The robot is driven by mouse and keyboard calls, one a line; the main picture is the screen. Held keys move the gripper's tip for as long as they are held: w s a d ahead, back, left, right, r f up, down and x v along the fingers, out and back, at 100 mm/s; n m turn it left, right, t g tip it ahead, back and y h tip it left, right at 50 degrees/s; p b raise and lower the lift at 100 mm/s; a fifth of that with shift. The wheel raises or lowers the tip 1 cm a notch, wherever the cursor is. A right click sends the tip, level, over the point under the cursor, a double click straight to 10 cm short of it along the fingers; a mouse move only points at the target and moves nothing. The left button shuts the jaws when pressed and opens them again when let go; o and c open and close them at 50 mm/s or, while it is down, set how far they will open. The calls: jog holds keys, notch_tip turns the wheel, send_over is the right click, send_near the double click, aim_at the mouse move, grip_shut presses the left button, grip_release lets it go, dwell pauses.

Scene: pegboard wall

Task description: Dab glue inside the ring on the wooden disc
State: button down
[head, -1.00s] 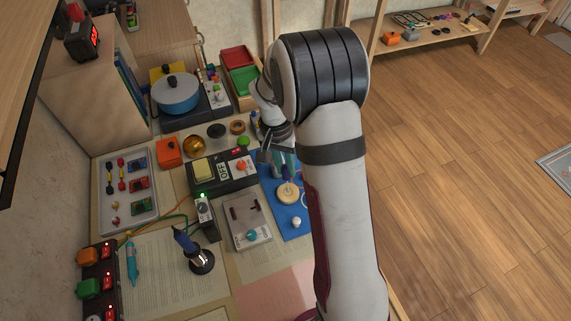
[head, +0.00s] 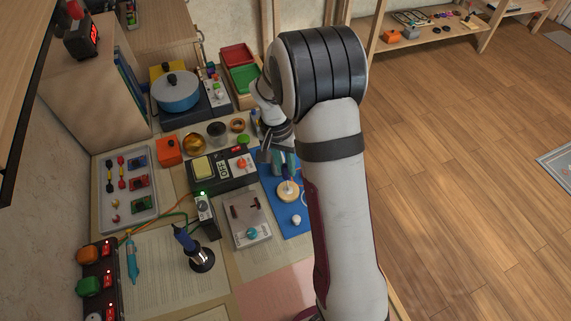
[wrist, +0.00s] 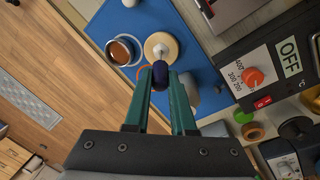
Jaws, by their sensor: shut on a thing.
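The wooden disc (head: 288,193) is pale and round and lies on the blue mat (head: 267,172). In the wrist view the disc (wrist: 153,40) is partly covered by a white tip. The ring on it cannot be made out. My gripper (wrist: 160,100) has teal fingers shut on a dark blue glue applicator (wrist: 160,74), whose white tip points at the disc. In the head view the applicator (head: 286,172) stands roughly upright just over the disc, with my gripper (head: 284,157) above it. I cannot tell whether the tip touches the disc.
A cup with brown contents (wrist: 122,51) stands close beside the disc. A white knob-like thing (head: 296,220) sits on the mat near the disc. A dark device with an orange knob (wrist: 253,77) lies on the other side. A grey box (head: 247,220) is left of the mat.

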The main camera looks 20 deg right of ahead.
jog(key=shift+r, duration=2.5)
